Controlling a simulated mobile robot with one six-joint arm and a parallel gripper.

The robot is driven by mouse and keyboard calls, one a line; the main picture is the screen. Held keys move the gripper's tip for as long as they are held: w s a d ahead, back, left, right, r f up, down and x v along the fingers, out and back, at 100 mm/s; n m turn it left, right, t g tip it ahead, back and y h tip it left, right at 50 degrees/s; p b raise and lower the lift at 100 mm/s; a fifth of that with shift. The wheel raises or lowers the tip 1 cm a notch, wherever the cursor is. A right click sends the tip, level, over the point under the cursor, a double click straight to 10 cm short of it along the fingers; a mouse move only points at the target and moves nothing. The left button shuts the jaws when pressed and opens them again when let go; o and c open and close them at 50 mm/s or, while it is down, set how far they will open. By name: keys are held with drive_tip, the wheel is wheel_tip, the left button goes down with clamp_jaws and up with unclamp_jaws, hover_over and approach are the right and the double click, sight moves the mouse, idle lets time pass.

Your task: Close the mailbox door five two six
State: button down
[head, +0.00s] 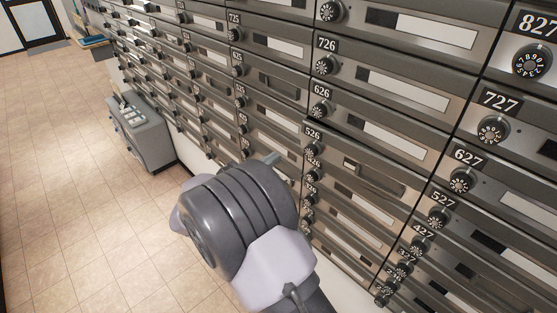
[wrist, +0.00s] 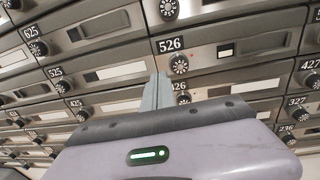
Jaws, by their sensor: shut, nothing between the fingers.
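The mailbox door 526 (head: 368,172) is in the right half of the head view, below door 626. Its number plate and round dial are at its left end. In the wrist view door 526 (wrist: 262,45) lies above and right of the fingers, with a small pale window in it. It looks almost flush with its neighbours; I cannot tell whether it is fully shut. My gripper (head: 272,158) is shut and empty, just left of the 526 plate. In the wrist view my gripper's fingertips (wrist: 158,82) sit just below the 526 plate, left of its dial; contact is unclear.
Rows of mailboxes fill the wall, with door 626 (head: 385,128) above and door 527 (head: 480,228) to the right. Dials stick out from the doors. A grey cabinet (head: 148,135) stands by the wall at left. The tiled floor (head: 60,190) is clear.

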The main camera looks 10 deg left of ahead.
sight(304, 136)
drive_tip(key=b+x, duration=0.3)
drive_tip(key=x, duration=0.7)
drive_tip(key=shift+d+f, duration=0.1)
drive_tip(key=shift+w+d, duration=0.25)
drive_tip(key=shift+w, duration=0.15)
drive_tip(key=x, duration=0.3)
drive_tip(key=shift+w, duration=0.1)
drive_tip(key=shift+r, duration=0.3)
drive_tip(key=shift+a, duration=0.1)
